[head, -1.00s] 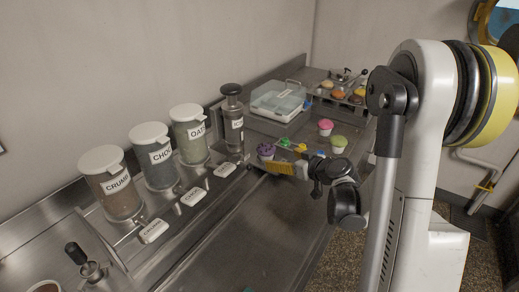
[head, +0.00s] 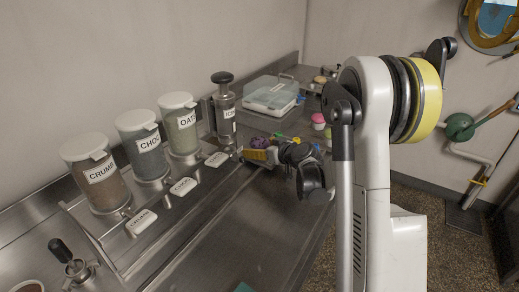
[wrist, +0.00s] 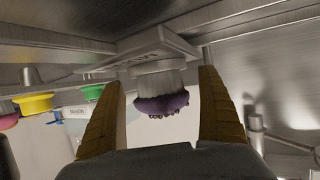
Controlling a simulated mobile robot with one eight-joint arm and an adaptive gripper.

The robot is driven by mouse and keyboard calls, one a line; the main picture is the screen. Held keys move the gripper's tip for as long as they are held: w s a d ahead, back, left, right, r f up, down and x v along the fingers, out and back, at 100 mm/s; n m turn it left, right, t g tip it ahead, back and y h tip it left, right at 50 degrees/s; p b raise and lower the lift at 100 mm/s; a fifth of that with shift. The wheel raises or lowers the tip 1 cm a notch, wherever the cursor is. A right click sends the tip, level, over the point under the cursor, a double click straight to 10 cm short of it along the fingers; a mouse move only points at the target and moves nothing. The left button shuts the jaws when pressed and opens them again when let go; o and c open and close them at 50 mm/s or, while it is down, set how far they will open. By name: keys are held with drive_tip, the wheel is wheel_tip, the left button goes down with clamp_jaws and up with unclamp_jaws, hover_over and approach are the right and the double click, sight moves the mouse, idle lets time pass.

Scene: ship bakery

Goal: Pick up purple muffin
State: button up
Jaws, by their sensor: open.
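The purple muffin (wrist: 162,104) has a purple top and a pale wrapper. In the wrist view, which looks upside down, it sits between the two yellow-brown fingers of my gripper (wrist: 161,112). The fingers are open, with a visible gap on each side of the muffin. In the head view, only part of the muffin's purple top (head: 260,142) shows behind my gripper (head: 262,155). My gripper and wrist hide the rest of it.
A clear lidded box (head: 271,95) stands behind on the steel counter. A pink-topped cup (head: 318,121) is to the right. Labelled jars of crumb (head: 100,178), choc (head: 143,148) and oats (head: 181,126) line the left, with a tall dispenser (head: 224,110) beside them.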

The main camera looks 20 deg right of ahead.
drive_tip(key=c, duration=1.2)
drive_tip(key=shift+r, duration=0.15)
